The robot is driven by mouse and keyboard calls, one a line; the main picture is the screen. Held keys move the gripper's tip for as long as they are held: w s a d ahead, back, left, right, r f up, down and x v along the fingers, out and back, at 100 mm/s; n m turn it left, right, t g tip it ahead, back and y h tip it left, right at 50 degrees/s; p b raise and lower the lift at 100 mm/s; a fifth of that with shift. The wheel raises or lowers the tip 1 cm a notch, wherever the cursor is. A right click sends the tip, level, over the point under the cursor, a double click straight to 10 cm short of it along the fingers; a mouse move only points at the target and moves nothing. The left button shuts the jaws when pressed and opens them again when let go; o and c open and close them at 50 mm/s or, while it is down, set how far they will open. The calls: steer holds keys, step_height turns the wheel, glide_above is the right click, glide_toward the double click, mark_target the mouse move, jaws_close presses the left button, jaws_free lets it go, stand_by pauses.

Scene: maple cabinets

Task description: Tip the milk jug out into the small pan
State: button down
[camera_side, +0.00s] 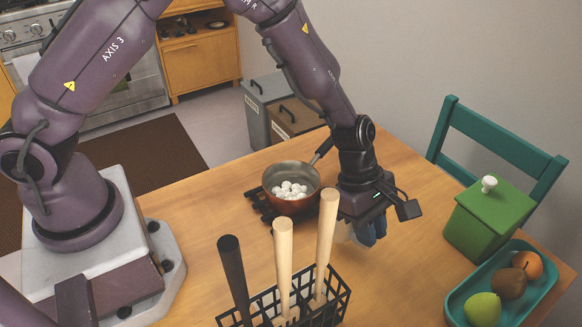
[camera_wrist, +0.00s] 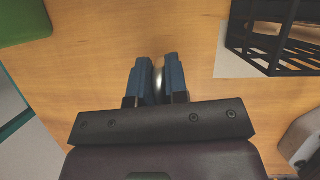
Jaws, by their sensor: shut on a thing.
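The small copper-coloured pan (camera_side: 268,188) stands on a dark trivet (camera_side: 257,207) on the table, with several white balls (camera_side: 291,190) inside and its dark handle pointing back right. My gripper (camera_side: 368,234) points down to the right of the pan, near the tabletop. Its blue fingers are shut on a small pale, shiny thing, apparently the milk jug, mostly hidden by the fingers. In the wrist view only a silvery sliver of the jug (camera_wrist: 158,78) shows between the fingertips (camera_wrist: 156,75). I cannot make out the jug's shape, tilt or contents, or whether it touches the table.
A black wire rack (camera_side: 336,297) with upright wooden and black handles stands in front. A green lidded box (camera_side: 490,222) and a teal tray (camera_side: 536,291) of fruit are at right. A teal chair (camera_side: 500,140) stands behind the table. The tabletop between gripper and green box is clear.

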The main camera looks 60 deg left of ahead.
steer(key=shift+a+r, duration=0.1)
steer(key=shift+s+a+r+h, duration=0.15)
steer(key=shift+a+r+h, duration=1.6)
steer(key=shift+r+h, duration=0.2)
steer(key=shift+s+a+r+t+h, duration=0.15)
steer(key=shift+a+r+h, duration=0.6)
steer(key=shift+a+h, duration=0.2)
steer(key=shift+s+a+r+t+h, duration=0.1)
steer(key=shift+a+r+t+h, duration=0.05)
steer(key=shift+a+r+h, duration=0.75)
steer(key=shift+s+a+r+h, duration=0.1)
steer(key=shift+a+r+h, duration=0.25)
steer(key=shift+a+h, duration=0.2)
steer(key=shift+a+r+h, duration=0.35)
steer(key=shift+a+h, duration=0.15)
steer(key=shift+h, duration=0.05)
steer(key=shift+a+r+h+p, duration=0.3)
steer(key=shift+a+r+h, duration=0.25)
steer(key=shift+h, duration=0.25)
steer(key=shift+s+a+r+t+h, duration=0.15)
steer(key=shift+a+r+t+h, duration=0.15)
steer(key=shift+a+r+h, duration=0.3)
